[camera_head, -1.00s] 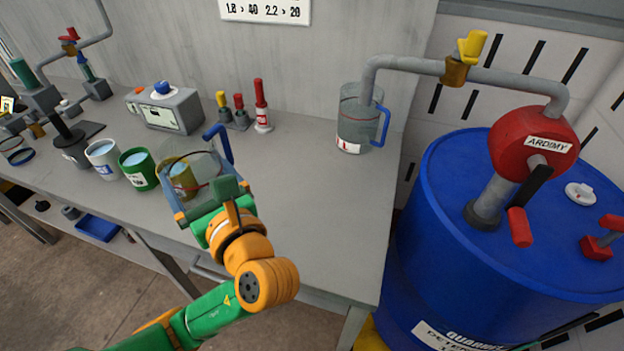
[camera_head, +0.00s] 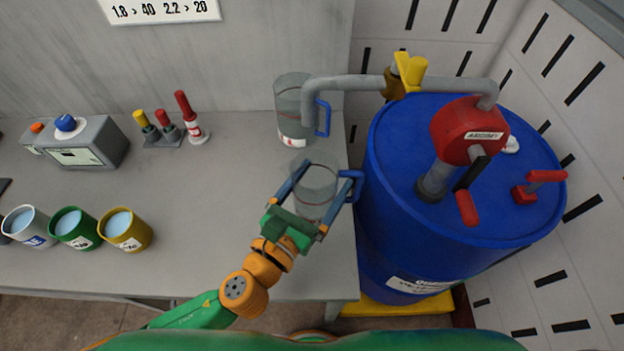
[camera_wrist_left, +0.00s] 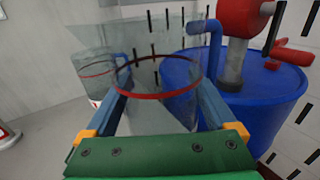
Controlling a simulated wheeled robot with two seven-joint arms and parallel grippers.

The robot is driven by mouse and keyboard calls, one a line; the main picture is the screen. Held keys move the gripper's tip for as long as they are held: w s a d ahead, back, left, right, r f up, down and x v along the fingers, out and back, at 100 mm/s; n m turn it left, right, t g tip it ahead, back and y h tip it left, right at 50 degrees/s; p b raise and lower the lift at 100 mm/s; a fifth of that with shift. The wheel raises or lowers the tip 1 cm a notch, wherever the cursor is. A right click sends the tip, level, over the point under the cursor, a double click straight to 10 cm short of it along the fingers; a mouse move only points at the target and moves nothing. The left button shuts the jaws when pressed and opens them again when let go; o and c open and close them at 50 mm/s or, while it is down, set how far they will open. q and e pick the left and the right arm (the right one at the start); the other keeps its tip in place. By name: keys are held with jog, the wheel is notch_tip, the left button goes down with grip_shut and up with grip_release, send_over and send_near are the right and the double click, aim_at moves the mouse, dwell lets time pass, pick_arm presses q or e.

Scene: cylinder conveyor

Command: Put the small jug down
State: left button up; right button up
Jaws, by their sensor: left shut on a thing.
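The small jug (camera_head: 314,187) is a clear glass jug with a blue handle. My left gripper (camera_head: 312,190) is shut around its body, one finger on each side, near the right end of the table. In the left wrist view the jug (camera_wrist_left: 160,98) shows a red ring, between the blue fingers of the gripper (camera_wrist_left: 158,100). I cannot tell whether its base touches the table. A larger clear jug (camera_head: 292,105) with a blue handle stands behind it, under the pipe end. My right gripper is not in view.
A blue drum (camera_head: 400,205) with a red pump (camera_head: 468,130) stands right of the grey table (camera_head: 200,230). A pipe (camera_head: 345,83) reaches over the larger jug. Several cups (camera_head: 127,230), a grey device (camera_head: 85,143) and a rack of coloured valves (camera_head: 165,130) are at left. The middle of the table is clear.

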aim_at(313, 181)
pick_arm(q)
jog(key=w, duration=0.1)
jog(key=w+f, duration=0.1)
jog(key=w, duration=0.1)
jog(key=shift+w+a+f, duration=0.15)
jog(key=shift+w+f, duration=0.05)
jog(key=shift+f, duration=0.15)
jog(key=w+f+b, duration=0.1)
jog(key=f, duration=0.1)
jog(key=w+f+b, duration=0.1)
jog(key=w+f, duration=0.1)
jog(key=w+f+b, duration=0.1)
jog(key=b, duration=0.1)
jog(key=shift+w+a+f, duration=0.3)
jog(key=shift+w+f, duration=0.05)
jog(key=shift+f, duration=0.05)
notch_tip(313, 181, down, 3)
jog(key=shift+f+b, duration=0.15)
jog(key=shift+b, duration=1.05)
jog(key=o, duration=1.2)
jog(key=shift+r, duration=0.2)
jog(key=shift+s+a+f, duration=0.1)
jog(key=shift+s+a, duration=0.05)
jog(key=shift+s, duration=0.1)
jog(key=b+v, duration=0.2)
jog(key=v, duration=0.9)
jog(key=shift+s+a, duration=0.1)
jog(key=shift+s, duration=0.05)
